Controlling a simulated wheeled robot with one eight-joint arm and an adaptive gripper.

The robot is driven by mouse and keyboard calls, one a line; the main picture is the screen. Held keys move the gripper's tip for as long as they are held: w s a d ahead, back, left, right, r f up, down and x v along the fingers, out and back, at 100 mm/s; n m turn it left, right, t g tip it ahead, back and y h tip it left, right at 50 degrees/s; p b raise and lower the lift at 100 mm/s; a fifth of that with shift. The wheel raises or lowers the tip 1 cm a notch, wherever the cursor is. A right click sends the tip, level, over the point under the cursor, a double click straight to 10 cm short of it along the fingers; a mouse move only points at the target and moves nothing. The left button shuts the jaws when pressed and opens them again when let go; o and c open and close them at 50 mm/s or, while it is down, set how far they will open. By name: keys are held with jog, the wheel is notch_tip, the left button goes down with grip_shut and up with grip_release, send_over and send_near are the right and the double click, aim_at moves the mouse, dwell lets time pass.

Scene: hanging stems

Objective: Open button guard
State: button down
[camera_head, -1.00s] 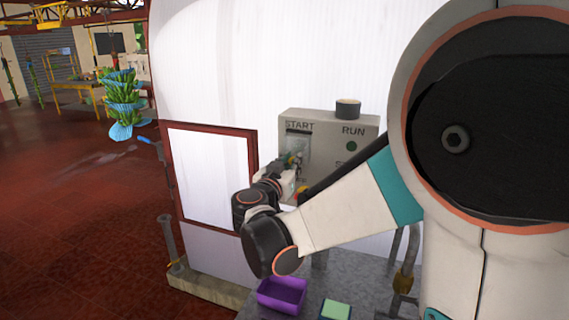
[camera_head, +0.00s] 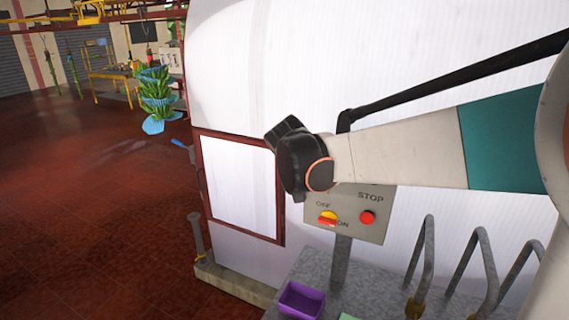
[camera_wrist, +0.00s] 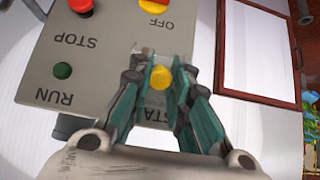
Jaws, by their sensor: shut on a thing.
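The grey control panel (camera_wrist: 105,70) appears upside down in the wrist view. My gripper (camera_wrist: 159,68) is at its START end, with its teal fingers on either side of a yellow button (camera_wrist: 161,78). The clear button guard (camera_wrist: 144,50) shows as a faint pale edge by the fingertips, and the fingers are shut on it. How far the guard is lifted I cannot tell. In the head view my arm hides the gripper, the guard and the upper panel; only the panel's lower part (camera_head: 345,228) shows.
A red STOP button (camera_wrist: 81,5), a green RUN button (camera_wrist: 63,71) and a yellow-red OFF/ON switch (camera_wrist: 154,6) are on the same panel. Below it are a purple tray (camera_head: 301,300) and bent metal pipes (camera_head: 424,265). A white wall (camera_head: 250,80) stands close behind.

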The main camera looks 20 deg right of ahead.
jog(key=r+g+y+p, duration=0.2)
jog(key=r, duration=0.1)
jog(key=shift+w+d+r+g+y, duration=0.2)
jog(key=shift+g+y, duration=0.1)
jog(key=g+y, duration=0.1)
jog(key=r+y+p, duration=0.1)
jog(key=r+g, duration=0.1)
jog(key=shift+w+d+r+g+y+p, duration=0.2)
jog(key=shift+w+d+g+y+p, duration=0.1)
jog(key=shift+w+d+y+p, duration=0.1)
jog(key=shift+w+d+r, duration=0.25)
jog(key=shift+r, duration=0.2)
jog(key=c, duration=1.5)
grip_release()
jog(key=shift+w+d, duration=0.1)
jog(key=shift+o, duration=0.2)
notch_tip(320, 180, up, 12)
jog(key=shift+s+a, duration=0.3)
jog(key=shift+a, duration=0.05)
